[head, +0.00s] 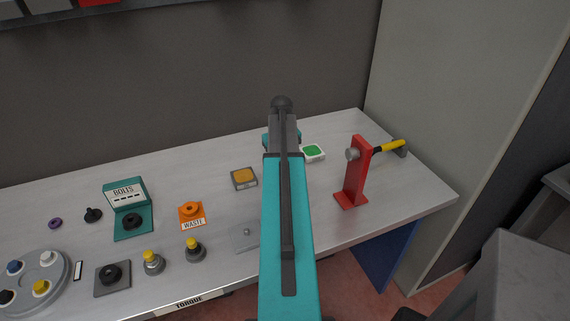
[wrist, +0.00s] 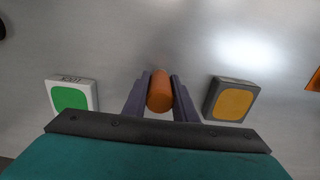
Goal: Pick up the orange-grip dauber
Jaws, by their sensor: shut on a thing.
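The orange grip of the dauber (wrist: 160,92) shows in the wrist view as a short orange cylinder, end towards the camera. My gripper (wrist: 160,88) is shut on it, with one dark finger against each side. The lower part of the dauber is hidden below the grip, so I cannot tell whether it touches the bench. In the head view my own teal arm hides the dauber and the fingers.
A green-topped white pad (wrist: 70,97) and an amber-topped grey pad (wrist: 231,100) flank my gripper. The orange WASTE holder (head: 191,213) and BOLTS box (head: 128,210) are left.

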